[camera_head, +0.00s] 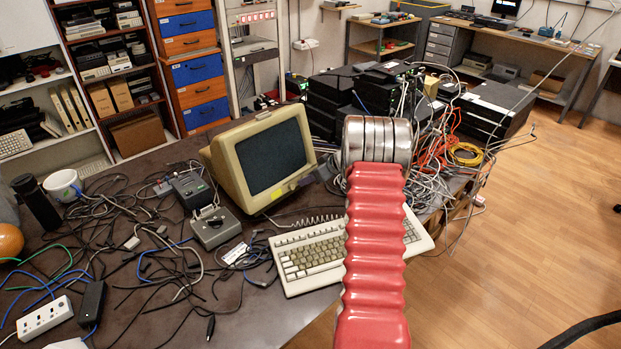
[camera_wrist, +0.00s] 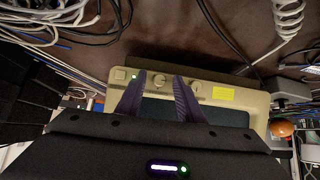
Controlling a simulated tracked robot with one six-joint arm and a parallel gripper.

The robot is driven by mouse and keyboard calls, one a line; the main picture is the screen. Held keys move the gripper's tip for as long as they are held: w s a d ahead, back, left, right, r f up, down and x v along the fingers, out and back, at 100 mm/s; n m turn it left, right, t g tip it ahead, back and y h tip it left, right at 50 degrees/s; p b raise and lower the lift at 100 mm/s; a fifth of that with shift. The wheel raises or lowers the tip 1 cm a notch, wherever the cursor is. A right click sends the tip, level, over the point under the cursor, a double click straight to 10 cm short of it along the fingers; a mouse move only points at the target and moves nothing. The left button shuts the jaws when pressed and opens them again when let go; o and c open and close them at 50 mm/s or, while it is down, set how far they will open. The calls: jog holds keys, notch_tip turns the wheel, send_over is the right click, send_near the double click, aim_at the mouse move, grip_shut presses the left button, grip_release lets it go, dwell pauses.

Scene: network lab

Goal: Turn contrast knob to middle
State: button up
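The beige CRT monitor (camera_head: 262,157) stands on the dark table, its screen facing right and front. The wrist view shows its front edge upside down (camera_wrist: 255,100), with two round knobs. One knob (camera_wrist: 158,82) appears between my fingertips; the other (camera_wrist: 196,88) is just right of the right finger. No readable label shows which is contrast, and their pointer positions are too small to tell. My gripper (camera_wrist: 160,76) is open, with two dark purple fingers apart and nothing held. Contact with the knob cannot be told. In the head view my red arm hides the gripper.
A beige keyboard (camera_head: 315,252) lies in front of the monitor. Tangled cables (camera_head: 150,235) cover the table's left. Stacked black devices (camera_head: 335,100) and more cables stand behind and right. A yellow note (camera_wrist: 223,94) is on the monitor's bezel. The wooden floor at right is open.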

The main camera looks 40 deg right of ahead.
jog(key=shift+c, duration=0.2)
grip_shut()
jog(key=shift+d, duration=0.25)
jog(key=shift+a, duration=0.15)
